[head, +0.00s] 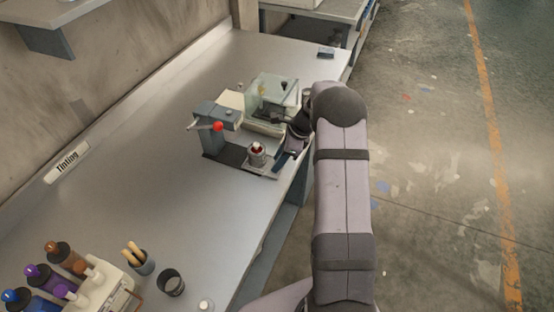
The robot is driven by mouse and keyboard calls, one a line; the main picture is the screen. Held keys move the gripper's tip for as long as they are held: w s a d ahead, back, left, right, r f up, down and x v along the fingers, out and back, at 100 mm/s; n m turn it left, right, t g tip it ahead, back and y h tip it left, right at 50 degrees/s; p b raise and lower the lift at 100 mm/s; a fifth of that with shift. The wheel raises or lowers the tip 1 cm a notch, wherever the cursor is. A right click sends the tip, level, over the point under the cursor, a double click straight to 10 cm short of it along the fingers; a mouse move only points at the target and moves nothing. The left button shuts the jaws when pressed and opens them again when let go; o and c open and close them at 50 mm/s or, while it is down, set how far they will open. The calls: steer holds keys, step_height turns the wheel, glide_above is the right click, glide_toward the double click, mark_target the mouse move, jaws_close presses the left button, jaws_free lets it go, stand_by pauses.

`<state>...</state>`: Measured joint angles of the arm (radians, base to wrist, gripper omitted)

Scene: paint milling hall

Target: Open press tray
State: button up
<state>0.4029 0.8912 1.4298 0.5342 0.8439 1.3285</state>
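A small bench press (213,117) with a grey-blue column and a red-knobbed lever stands on the grey bench. Its dark base plate (222,153) extends toward the bench's right edge. A small metal cup (257,158) with a red and white top stands near the base's right end, where a lighter plate edge shows; I cannot tell whether this is the tray. My gripper (283,160) is low, just right of the cup, close to the base's right end. Its fingers are small and partly hidden by my arm, so their opening and any contact are unclear.
A glass-walled case (274,95) on a pale base stands just behind the press. Bottles in a white rack (98,289), a brush pot (142,263) and a dark cup (171,283) are at the front left. The bench's (150,175) middle left is clear.

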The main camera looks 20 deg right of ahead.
stand_by(0.3)
steer(key=b+v, duration=0.2)
steer(key=v, duration=0.5)
steer(key=shift+r, duration=0.2)
stand_by(0.4)
steer(key=s+a+n+g+h, duration=0.1)
steer(key=s+a+n, duration=0.4)
steer(key=s+n, duration=0.35)
steer(key=s+a+n+g+h, duration=0.15)
steer(key=s+a+n, duration=0.25)
steer(key=s+n, duration=0.5)
steer(key=s+a+n+h, duration=0.2)
steer(key=s+a+n, duration=0.4)
steer(key=s, duration=0.4)
step_height(320, 180, down, 14)
steer(key=d+b, duration=0.1)
steer(key=b, duration=1.3)
steer(key=shift+d+r, duration=0.2)
steer(key=shift+w+n+y, duration=0.1)
steer(key=shift+n+y, duration=0.15)
